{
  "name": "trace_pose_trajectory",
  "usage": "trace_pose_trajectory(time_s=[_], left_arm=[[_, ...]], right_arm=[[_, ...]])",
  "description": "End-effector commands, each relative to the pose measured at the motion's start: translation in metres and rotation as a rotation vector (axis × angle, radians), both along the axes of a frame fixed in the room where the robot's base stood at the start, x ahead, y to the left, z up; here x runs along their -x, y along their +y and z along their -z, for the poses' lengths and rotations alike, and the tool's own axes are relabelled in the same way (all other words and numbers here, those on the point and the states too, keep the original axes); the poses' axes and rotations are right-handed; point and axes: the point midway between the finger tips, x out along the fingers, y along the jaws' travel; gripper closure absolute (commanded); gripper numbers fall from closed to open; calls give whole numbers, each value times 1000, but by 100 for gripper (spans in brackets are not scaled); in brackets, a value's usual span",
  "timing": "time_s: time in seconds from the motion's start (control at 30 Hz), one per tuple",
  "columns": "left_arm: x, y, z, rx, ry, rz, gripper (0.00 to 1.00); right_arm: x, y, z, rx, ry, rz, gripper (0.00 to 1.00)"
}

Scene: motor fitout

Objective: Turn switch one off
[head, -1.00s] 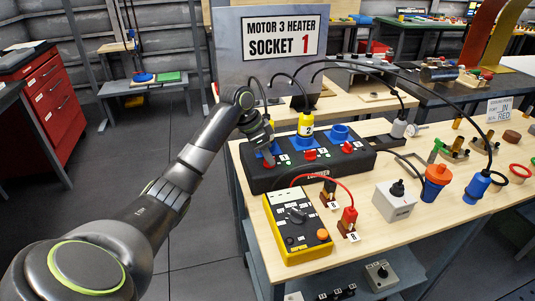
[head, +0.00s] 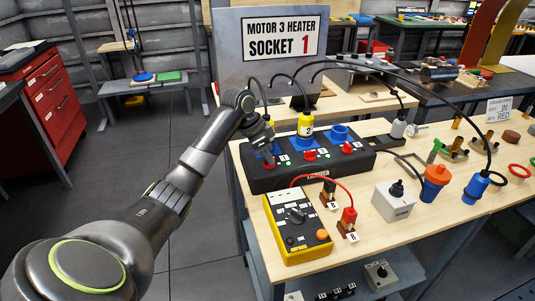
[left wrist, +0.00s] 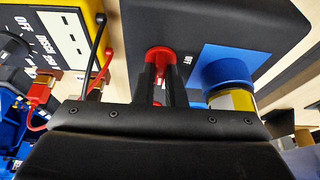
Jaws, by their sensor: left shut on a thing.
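The black socket box (head: 320,172) stands on the workbench with a row of red switches and blue sockets. My left gripper (head: 268,160) points down at the box's left end, at switch one. In the left wrist view the gripper fingers (left wrist: 161,80) are shut around the red switch (left wrist: 159,53), with an OFF mark on the box to its right. The fingers hide most of the switch, and I cannot tell its turned position. The second switch (head: 310,155) and third switch (head: 347,147) show free. My right gripper is not in view.
A yellow plug marked 2 (head: 305,124) stands in a socket close to my gripper. A sign (head: 282,45) behind reads "Motor 3 heater socket 1". A yellow meter (head: 296,228) with leads lies in front. A grey switch box (head: 394,203) and cables are to the right.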

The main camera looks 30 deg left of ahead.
Motion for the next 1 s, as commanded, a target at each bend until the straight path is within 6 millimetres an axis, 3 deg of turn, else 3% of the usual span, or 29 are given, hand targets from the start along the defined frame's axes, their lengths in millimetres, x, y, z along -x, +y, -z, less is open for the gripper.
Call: trace_pose_trajectory(time_s=[0.37, 1.0], left_arm=[[2, -2, -9, 1, 5, -226, 100], [2, -6, -8, 0, 2, -827, 100]], right_arm=[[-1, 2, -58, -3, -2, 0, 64], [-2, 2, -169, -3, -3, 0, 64]])
